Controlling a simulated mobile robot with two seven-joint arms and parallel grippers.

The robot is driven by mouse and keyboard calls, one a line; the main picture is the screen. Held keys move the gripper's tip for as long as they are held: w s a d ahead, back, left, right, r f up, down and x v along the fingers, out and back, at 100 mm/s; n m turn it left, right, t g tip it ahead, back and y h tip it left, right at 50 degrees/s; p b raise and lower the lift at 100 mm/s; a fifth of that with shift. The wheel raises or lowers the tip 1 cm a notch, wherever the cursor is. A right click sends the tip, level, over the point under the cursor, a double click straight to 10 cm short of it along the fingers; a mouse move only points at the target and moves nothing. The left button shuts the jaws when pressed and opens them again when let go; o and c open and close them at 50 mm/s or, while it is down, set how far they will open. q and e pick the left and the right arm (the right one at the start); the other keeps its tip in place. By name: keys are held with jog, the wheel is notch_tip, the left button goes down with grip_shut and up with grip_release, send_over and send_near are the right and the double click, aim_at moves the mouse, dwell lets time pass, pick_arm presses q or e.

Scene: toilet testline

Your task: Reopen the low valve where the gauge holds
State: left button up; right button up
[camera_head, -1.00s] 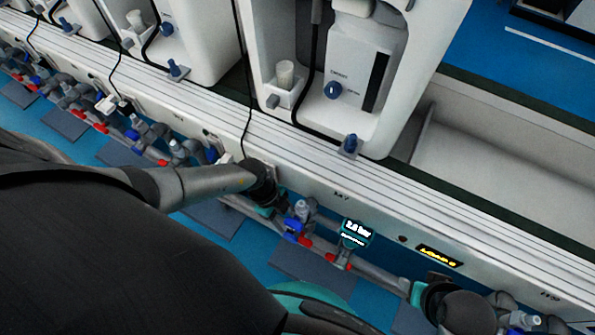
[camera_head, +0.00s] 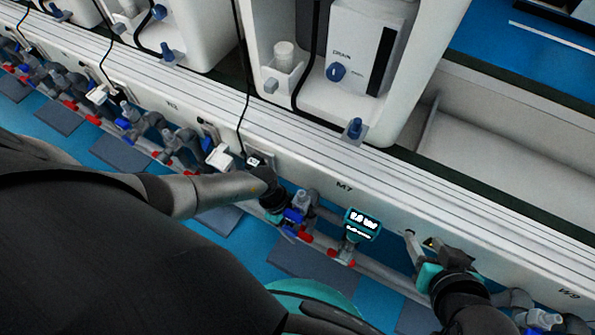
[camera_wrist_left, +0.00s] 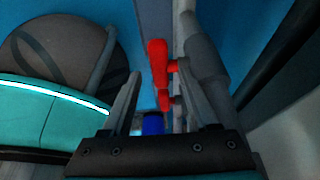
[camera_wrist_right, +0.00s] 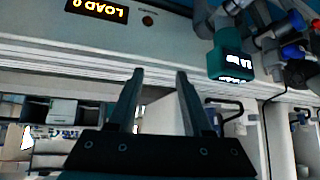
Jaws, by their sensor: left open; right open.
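A teal gauge (camera_head: 362,224) hangs on the pipe line below the M7 label; its lit display appears to read in bar, the digits blurred. A red handle (camera_head: 341,256) is below it. To its left are a blue handle (camera_head: 293,218) and another red handle (camera_head: 305,236). My left gripper (camera_head: 284,207) is beside the blue handle. In the left wrist view a red handle (camera_wrist_left: 158,62) appears between its open fingers, with a blue part (camera_wrist_left: 153,124) lower; contact cannot be told. My right gripper (camera_head: 421,243) is open and empty, right of the gauge, which appears upside down in its wrist view (camera_wrist_right: 231,56).
A white rail (camera_head: 400,195) runs above the pipes. More valves (camera_head: 130,118) line the left. A toilet-test unit with a blue DRAIN knob (camera_head: 336,72) stands behind the rail. Blue floor lies below.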

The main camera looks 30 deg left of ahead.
pick_arm(q)
jog(key=shift+d+f+b, duration=0.2)
jog(key=shift+f+b, duration=0.2)
jog(key=shift+f, duration=0.15)
jog(key=shift+d+f, duration=0.15)
jog(key=shift+f, duration=0.1)
pick_arm(e)
jog(key=shift+w+a+r+t+y, duration=0.1)
jog(key=shift+w+a+t+y, duration=0.3)
jog(key=shift+a+t, duration=0.25)
jog(key=shift+w+a+r+t+y, duration=0.1)
jog(key=shift+w+a+t+y, duration=0.3)
jog(key=shift+a, duration=0.4)
pick_arm(q)
jog(key=shift+c, duration=0.3)
grip_shut()
